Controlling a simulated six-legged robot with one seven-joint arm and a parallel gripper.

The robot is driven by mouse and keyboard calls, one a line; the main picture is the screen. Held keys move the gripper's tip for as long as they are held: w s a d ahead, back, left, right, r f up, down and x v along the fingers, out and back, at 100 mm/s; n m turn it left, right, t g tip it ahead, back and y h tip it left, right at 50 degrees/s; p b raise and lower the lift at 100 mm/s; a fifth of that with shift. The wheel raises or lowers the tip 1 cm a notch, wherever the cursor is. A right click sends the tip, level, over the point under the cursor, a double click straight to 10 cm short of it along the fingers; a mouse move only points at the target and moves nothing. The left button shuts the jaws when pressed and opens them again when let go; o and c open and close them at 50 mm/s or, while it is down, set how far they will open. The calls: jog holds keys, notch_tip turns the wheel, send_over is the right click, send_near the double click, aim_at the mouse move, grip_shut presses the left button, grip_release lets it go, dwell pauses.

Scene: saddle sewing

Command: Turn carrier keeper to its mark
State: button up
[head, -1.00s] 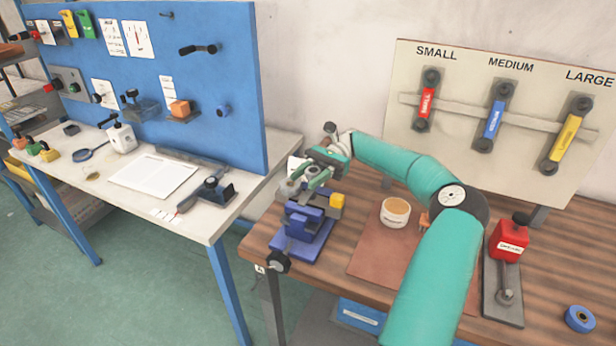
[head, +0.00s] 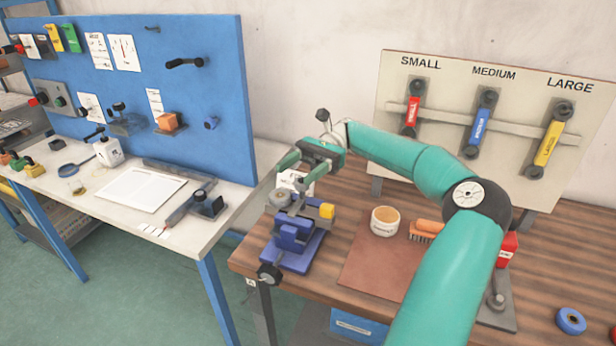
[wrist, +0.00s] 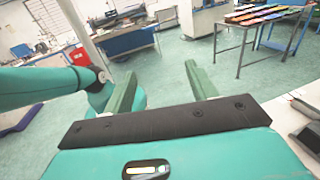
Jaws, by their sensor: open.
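A blue fixture (head: 295,238) stands at the left end of the wooden bench in the head view. It has a round grey part (head: 281,197) on top, a yellow block (head: 326,211) at its right and a dark round knob (head: 269,273) at its front. I cannot tell for sure which part is the carrier keeper, and no mark is readable. My gripper (head: 296,173) is open and empty, above and a little behind the round grey part, apart from it. The wrist view shows both fingers (wrist: 164,90) spread with nothing between them; the fixture is not in that view.
My arm reaches across the wooden bench over a brown mat (head: 375,270). A white tub (head: 384,221) and an orange brush (head: 427,229) stand near it. A red can (head: 508,248) is partly hidden behind my arm. A blue pegboard (head: 130,80) rises behind the left table.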

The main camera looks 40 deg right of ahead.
jog(key=s+a+r, duration=0.4)
jog(key=s+a, duration=0.1)
jog(key=s, duration=0.3)
jog(key=shift+s+r, duration=0.2)
jog(key=shift+r, duration=0.2)
jog(key=w+a+f+n+h, duration=0.3)
jog(key=a+f+h, duration=0.7)
jog(key=a+f, duration=0.7)
jog(key=s+a+r+n+t+h, duration=0.3)
jog(key=s+r+n+t+h, duration=0.4)
jog(key=n, duration=0.5)
jog(key=shift+s+r+n+t+h, duration=0.35)
jog(key=shift+r+t, duration=0.2)
jog(key=shift+t, duration=0.65)
